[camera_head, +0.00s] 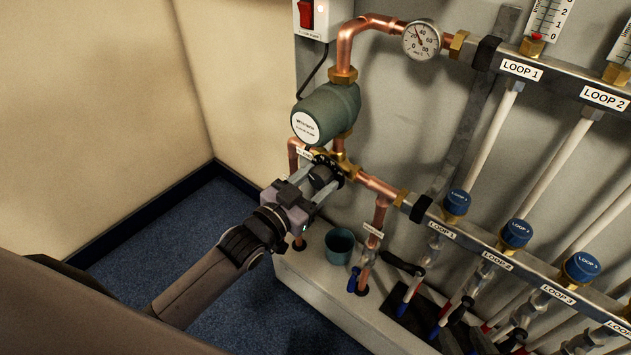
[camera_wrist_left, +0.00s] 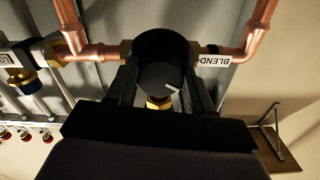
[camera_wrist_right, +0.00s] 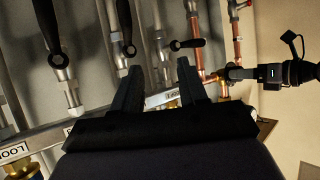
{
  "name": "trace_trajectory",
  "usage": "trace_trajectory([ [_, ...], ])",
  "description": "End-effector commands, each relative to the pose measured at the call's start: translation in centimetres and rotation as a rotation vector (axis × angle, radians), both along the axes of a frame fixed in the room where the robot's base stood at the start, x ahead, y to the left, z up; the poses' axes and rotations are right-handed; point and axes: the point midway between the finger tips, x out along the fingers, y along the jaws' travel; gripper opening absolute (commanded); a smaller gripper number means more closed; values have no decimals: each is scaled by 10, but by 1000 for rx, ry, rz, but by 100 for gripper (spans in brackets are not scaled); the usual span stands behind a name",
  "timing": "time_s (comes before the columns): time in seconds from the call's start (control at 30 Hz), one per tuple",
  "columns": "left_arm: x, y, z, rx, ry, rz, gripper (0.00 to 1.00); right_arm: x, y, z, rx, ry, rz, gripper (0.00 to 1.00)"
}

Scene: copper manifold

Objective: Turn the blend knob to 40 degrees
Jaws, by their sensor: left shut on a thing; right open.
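The blend knob is a round black knob (camera_wrist_left: 160,76) with a short white pointer mark. In the left wrist view the mark points to the lower right. My left gripper (camera_head: 322,180) is shut on the knob, one finger on each side. The BLEND label (camera_wrist_left: 214,60) is beside it on the copper pipe. In the head view the knob is largely hidden by my fingers, and I cannot read a degree scale. My right gripper (camera_wrist_right: 160,84) is open and empty in its own wrist view, apart from the manifold. It does not show in the head view.
A green pump (camera_head: 333,108) sits just above the knob, and a dial thermometer (camera_head: 422,40) higher right. Blue loop caps (camera_head: 457,202) line the lower rail. A teal cup (camera_head: 339,246) stands below the knob.

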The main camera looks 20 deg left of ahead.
Motion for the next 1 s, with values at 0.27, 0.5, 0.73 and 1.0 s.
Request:
trace_trajectory([
  [0.27, 0, 0, 1, 93, -31, -1, 21, 0, -2, 6, 1, 6, -7, 43],
  [0.5, 0, 0, 2, 263, -93, -1, 21, -2, -13, -1, -10, 39, -31, 43],
  [0.73, -1, 0, 1, 433, -155, -1, 21, -9, -18, -8, -11, 68, -43, 43],
  [1.0, -1, 0, 0, 578, -208, -1, 21, -11, -24, -12, -15, 84, -56, 43],
])
